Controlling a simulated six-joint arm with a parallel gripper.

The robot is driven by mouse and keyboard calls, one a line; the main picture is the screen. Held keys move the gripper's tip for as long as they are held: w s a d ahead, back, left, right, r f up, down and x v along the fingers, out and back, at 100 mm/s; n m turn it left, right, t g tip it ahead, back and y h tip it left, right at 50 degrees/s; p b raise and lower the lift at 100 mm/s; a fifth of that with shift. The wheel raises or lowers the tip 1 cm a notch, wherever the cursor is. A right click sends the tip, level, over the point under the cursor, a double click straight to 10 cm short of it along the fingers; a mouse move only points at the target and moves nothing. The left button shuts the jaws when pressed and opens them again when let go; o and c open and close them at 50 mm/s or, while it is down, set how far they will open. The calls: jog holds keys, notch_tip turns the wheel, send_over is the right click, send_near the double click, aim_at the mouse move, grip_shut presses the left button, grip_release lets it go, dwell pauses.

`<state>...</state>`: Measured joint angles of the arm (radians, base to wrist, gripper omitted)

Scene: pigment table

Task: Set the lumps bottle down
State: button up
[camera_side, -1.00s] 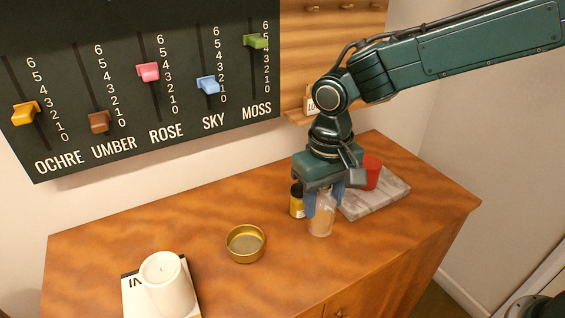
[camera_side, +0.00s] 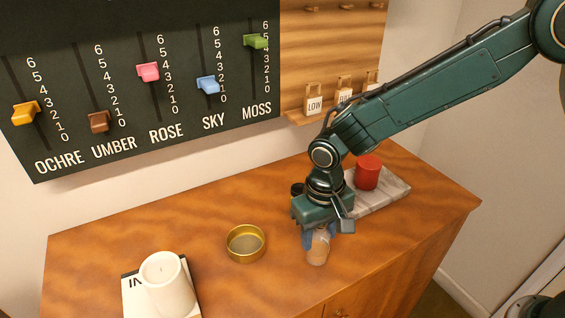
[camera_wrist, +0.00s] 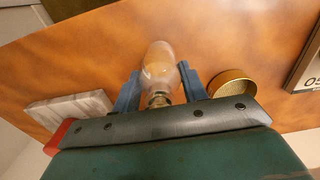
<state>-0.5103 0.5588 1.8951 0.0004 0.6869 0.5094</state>
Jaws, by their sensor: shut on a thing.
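The lumps bottle (camera_side: 318,249) is a clear bottle with tan contents. My gripper (camera_side: 312,238) is shut on it, with blue fingers on either side of its upper part. In the side view it is upright near the front of the wooden table, right of the brass dish. The wrist view shows the bottle (camera_wrist: 160,68) between the two blue fingers (camera_wrist: 160,90). I cannot tell whether its base touches the table. My gripper hides its top in the side view.
A brass dish (camera_side: 232,253) stands left of the bottle. A white candle (camera_side: 168,285) stands farther left. A marble slab (camera_side: 393,190) with a red cup (camera_side: 368,173) lies behind right. A dark-capped jar (camera_side: 297,189) is partly hidden behind my gripper. Table is clear around the bottle.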

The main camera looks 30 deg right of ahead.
jog(key=shift+f, duration=0.5)
jog(key=shift+f, duration=0.1)
jog(key=o, duration=1.1)
jog(key=shift+c, duration=0.2)
notch_tip(320, 180, up, 12)
jog(key=shift+r, duration=0.1)
